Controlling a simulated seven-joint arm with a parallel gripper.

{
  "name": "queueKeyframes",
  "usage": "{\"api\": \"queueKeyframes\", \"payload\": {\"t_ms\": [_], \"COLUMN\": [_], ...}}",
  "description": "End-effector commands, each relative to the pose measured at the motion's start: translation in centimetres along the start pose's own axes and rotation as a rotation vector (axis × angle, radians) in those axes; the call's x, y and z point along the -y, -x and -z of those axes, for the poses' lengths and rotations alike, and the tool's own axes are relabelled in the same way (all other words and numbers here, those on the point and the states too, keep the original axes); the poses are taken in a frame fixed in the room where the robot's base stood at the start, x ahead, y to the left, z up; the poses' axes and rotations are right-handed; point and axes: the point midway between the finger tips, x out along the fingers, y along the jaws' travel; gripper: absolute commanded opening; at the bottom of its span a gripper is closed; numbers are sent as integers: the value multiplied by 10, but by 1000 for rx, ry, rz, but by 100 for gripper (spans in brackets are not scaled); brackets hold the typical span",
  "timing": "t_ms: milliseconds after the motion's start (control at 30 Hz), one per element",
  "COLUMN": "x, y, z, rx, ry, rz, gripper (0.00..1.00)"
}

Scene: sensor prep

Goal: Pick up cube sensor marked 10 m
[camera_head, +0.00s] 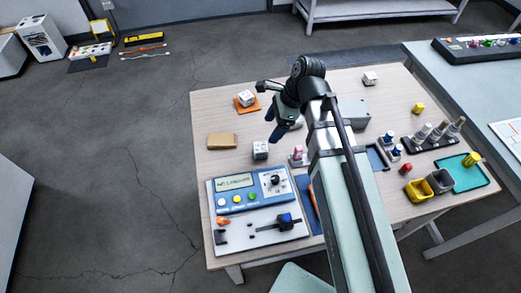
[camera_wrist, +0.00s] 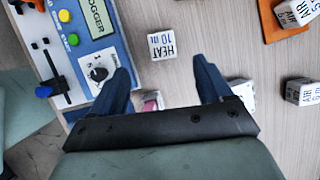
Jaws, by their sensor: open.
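A white cube lettered "HEAT 10 m" (camera_wrist: 162,44) lies on the table just beyond my fingertips in the wrist view. In the head view, a white cube (camera_head: 260,150) just behind the logger panel appears to be the same one. My gripper (camera_head: 273,127) is open and empty, above the table and near that cube. In the wrist view, its two blue fingers (camera_wrist: 161,68) are spread apart, with the cube ahead of the gap between them. A further white cube (camera_wrist: 243,95) is partly hidden by my gripper.
A cube (camera_head: 246,97) lettered "AIR" sits on an orange mat. The blue-and-white logger panel (camera_head: 234,181) fills the table's front left. A pink-topped item (camera_head: 298,151) stands near the 10 m cube. A brown block (camera_head: 222,140) lies left. Yellow and grey bins (camera_head: 419,190) stand right.

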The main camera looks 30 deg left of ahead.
Motion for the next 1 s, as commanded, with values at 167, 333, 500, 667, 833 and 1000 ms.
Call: {"api": "queueKeyframes", "payload": {"t_ms": [167,333,500,667,833,1000], "x": [0,0,0,0,1,2], "y": [-26,-48,-63,-68,-73,-87], "z": [1,1,1,1,2,6], "rx": [0,0,0,0,0,-1], "ry": [1,1,1,1,1,1], "rz": [-1,-1,0,2,1,0], "gripper": [79,79,79,79,79,79]}}
